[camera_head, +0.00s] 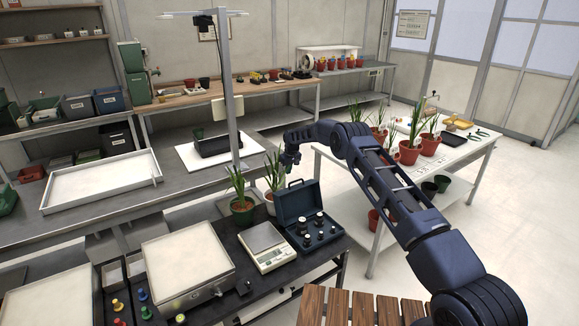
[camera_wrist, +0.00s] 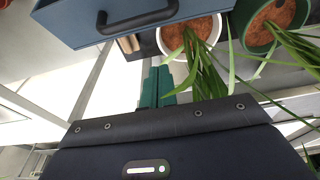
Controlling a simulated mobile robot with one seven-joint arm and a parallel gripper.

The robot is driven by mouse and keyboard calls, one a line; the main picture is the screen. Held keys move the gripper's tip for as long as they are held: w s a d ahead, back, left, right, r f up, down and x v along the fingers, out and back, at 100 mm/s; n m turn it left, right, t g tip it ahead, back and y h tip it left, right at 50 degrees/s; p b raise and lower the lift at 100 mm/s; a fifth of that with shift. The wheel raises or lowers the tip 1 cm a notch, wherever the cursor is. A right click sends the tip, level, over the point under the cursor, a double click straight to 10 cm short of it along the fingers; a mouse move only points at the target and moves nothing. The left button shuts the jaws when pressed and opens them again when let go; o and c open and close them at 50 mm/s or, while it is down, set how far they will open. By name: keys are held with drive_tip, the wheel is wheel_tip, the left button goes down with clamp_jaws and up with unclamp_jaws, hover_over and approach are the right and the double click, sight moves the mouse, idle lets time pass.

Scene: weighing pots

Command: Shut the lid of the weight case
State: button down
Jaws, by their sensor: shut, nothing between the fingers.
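The weight case (camera_head: 312,241) is dark blue and stands open on the dark bench, with several dark weights in its base. Its lid (camera_head: 296,201) stands up at the back with a handle on its top edge. In the wrist view a blue panel with a dark handle, the lid (camera_wrist: 165,30), fills the top. My gripper (camera_head: 288,160) is above and behind the lid, apart from it. Its green fingers (camera_wrist: 157,86) are shut and empty in the wrist view, pointing toward the lid side.
A plant in a green pot (camera_head: 242,215) and one in a white pot (camera_head: 269,207) stand left of the case; leaves reach close to my fingers. A scale (camera_head: 265,246) stands beside the case. A white-topped table (camera_head: 455,150) with potted plants is at right.

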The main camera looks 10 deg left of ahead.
sight(292, 187)
drive_tip(key=shift+s+d+f, duration=0.6)
drive_tip(key=shift+f, duration=0.2)
drive_tip(key=shift+s+d+f, duration=0.55)
drive_tip(key=shift+f, duration=0.25)
drive_tip(key=shift+r, duration=0.1)
